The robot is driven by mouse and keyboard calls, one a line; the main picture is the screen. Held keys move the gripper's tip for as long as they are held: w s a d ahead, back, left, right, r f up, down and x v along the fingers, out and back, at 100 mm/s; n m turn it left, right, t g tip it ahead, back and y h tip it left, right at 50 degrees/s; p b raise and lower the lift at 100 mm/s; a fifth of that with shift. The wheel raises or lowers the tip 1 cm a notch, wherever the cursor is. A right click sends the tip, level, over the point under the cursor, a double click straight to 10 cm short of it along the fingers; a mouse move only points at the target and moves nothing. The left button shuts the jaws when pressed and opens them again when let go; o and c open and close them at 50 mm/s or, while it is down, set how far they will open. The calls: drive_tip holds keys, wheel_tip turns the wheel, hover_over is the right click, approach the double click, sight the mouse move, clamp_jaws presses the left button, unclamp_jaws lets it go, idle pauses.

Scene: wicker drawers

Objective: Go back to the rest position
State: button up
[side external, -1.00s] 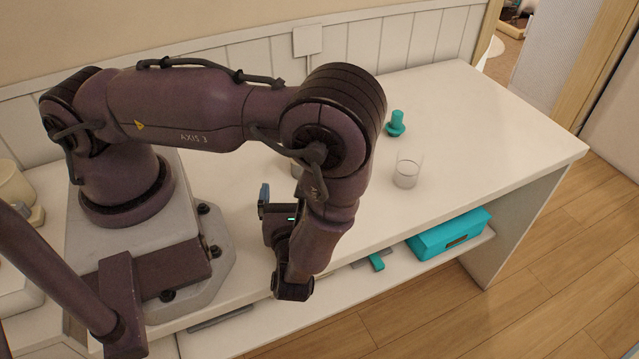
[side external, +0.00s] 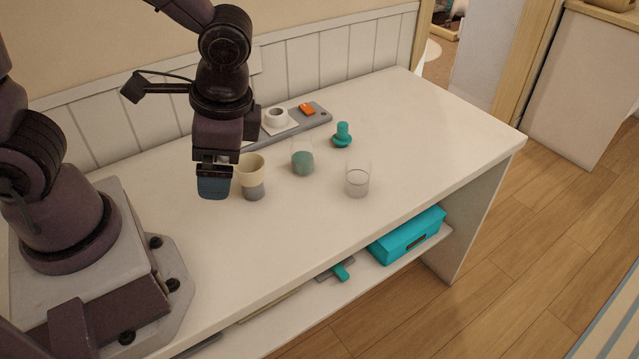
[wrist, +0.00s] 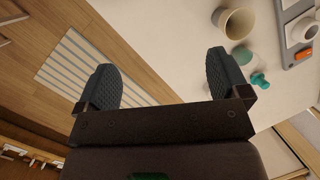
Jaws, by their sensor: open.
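My gripper (side external: 214,188) hangs above the left part of the white table, pointing down, next to a cream and grey cup (side external: 252,180). In the wrist view my gripper (wrist: 165,85) shows two dark ribbed fingers spread wide with nothing between them. The cup also shows in the wrist view (wrist: 234,22), beyond the right finger and apart from it.
Right of the cup stand a glass with green content (side external: 302,163), a clear glass (side external: 357,182) and a teal stamp-like object (side external: 343,135). A grey tray (side external: 318,118) holds a white cup (side external: 277,118) and an orange item (side external: 307,109). A teal box (side external: 408,236) sits on the shelf below.

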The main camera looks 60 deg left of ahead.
drive_tip(key=a+r+n+t+h, duration=0.1)
drive_tip(key=a+r+n+t, duration=0.1)
drive_tip(key=r, duration=0.4)
drive_tip(key=s+a+r+n+t+h, duration=0.1)
drive_tip(key=a+r+n+t, duration=0.1)
drive_tip(key=r+t, duration=0.3)
wheel_tip(320, 180, up, 2)
drive_tip(key=shift+a+r+n+h, duration=0.15)
drive_tip(key=shift+n+h, duration=0.15)
drive_tip(key=shift+n, duration=0.4)
